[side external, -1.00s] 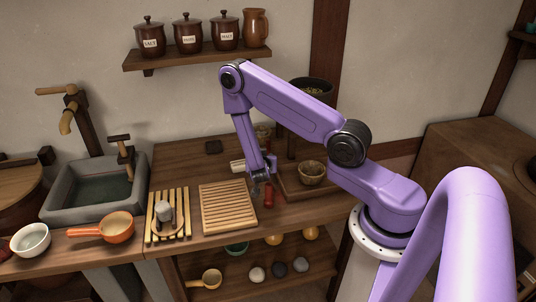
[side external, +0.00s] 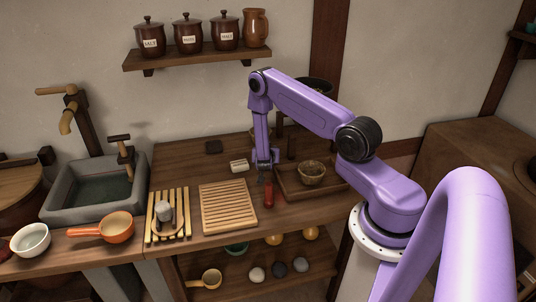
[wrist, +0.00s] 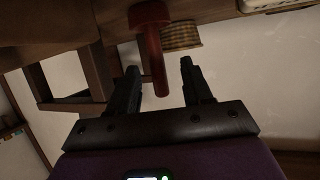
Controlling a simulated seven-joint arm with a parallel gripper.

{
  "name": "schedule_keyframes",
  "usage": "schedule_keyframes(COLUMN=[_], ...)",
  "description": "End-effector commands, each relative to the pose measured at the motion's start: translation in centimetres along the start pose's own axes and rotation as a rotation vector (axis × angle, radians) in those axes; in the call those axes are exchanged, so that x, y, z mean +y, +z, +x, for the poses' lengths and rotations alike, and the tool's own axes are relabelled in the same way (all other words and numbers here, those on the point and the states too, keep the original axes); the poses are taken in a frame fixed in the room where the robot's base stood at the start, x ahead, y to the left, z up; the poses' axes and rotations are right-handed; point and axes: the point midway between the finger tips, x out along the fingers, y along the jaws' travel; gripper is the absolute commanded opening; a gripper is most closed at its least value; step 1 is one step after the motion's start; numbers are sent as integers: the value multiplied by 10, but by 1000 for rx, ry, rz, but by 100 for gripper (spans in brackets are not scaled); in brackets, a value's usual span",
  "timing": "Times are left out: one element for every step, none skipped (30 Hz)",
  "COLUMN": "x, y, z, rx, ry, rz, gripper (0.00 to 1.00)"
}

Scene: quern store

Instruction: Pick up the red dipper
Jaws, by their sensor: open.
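The red dipper (side external: 269,194) stands on the wooden counter just right of the slatted board in the side view. It looks small there. In the wrist view, the red dipper (wrist: 154,58) shows a wide round head at the top and a straight handle. My gripper (side external: 266,168) is above and slightly behind it in the side view, pointing down. In the wrist view, my gripper (wrist: 160,72) has its two dark fingers apart, and the handle's end appears in the gap between them. I see no finger touching it, and how far off it is in depth is unclear.
A slatted board (side external: 228,206) lies left of the dipper. A tray (side external: 287,187) with a brown bowl (side external: 312,172) is close on its right. A pale cylinder (side external: 239,165) lies behind. An orange pan (side external: 115,227) and a stone sink (side external: 60,203) are farther left.

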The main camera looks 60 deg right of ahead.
Motion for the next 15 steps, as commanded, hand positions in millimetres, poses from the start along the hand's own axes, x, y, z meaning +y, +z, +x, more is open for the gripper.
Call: schedule_keyframes(x=[1, 1, 2, 2, 3, 3, 4, 4, 4, 4, 4, 3, 3, 3, 3], y=[0, 0, 0, 0, 0, 0, 0, 0, 1, 0, 0, 0, 0, 0, 0], z=[3, 6, 10, 13, 18, 24, 28, 32, 36, 40, 42, 46, 48, 49, 50], rx=[1, 1, 1, 0, 0, 1, 1, 1, 0, 0, 0, 1, 1, 0, -1], ry=[1, 1, 2, 2, 2, 2, 2, 2, 2, 2, 1, 1, 0, 0, 0], rz=[1, 2, 1, 1, 1, 3, 3, 2, 2, 2, 2, 1, 1, 0, 0], gripper=[50, 50, 50, 50, 50, 50, 50, 50, 50, 50, 50, 50, 50, 50, 50])
